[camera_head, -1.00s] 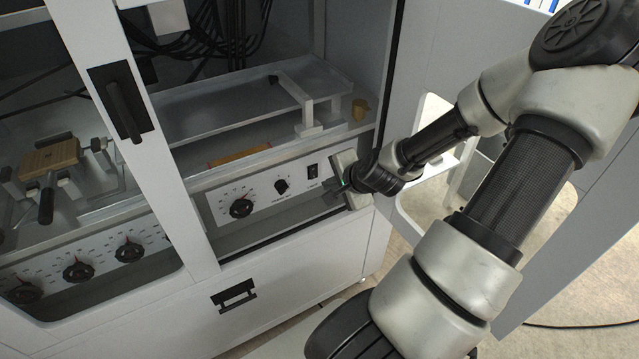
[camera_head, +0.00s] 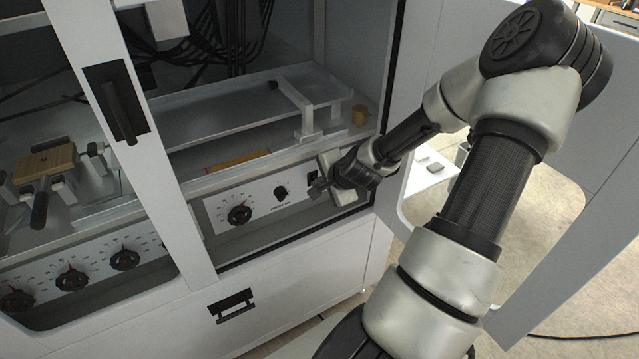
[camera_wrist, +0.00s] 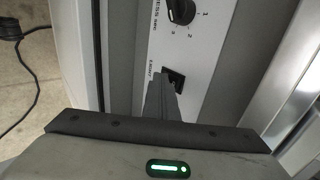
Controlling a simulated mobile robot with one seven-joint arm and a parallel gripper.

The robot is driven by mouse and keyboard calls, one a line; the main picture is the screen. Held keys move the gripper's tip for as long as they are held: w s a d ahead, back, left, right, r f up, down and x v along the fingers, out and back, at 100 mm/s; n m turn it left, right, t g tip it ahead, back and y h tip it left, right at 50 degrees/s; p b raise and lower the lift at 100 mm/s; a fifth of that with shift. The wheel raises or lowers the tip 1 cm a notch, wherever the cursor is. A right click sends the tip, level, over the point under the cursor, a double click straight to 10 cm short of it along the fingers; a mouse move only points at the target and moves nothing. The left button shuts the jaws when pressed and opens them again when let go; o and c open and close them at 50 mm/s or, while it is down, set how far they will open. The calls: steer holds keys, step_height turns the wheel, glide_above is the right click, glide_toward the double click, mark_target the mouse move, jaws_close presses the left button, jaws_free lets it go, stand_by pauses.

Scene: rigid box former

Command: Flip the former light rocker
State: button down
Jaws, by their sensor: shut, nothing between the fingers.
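The light rocker is a small black switch (camera_head: 312,178) at the right end of the white control panel (camera_head: 258,214). My gripper (camera_head: 316,189) is at the panel's right end, its fingertips just below and in front of the rocker. In the wrist view the rocker (camera_wrist: 176,76) sits beside a "LIGHT" label, right at the tips of my gripper (camera_wrist: 163,82). The fingers are together with nothing between them. They partly hide the rocker, and I cannot tell whether they touch it or which way it is tipped.
A large dial (camera_head: 239,215) and a smaller knob (camera_head: 281,193) are left of the rocker. The cabinet's door post (camera_head: 160,170) stands left of the panel, and an open door panel (camera_head: 545,190) stands at right. A metal tray frame (camera_head: 240,122) lies above.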

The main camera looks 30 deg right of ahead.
steer(key=shift+r, duration=0.1)
steer(key=shift+r+p, duration=0.75)
steer(key=shift+p, duration=0.1)
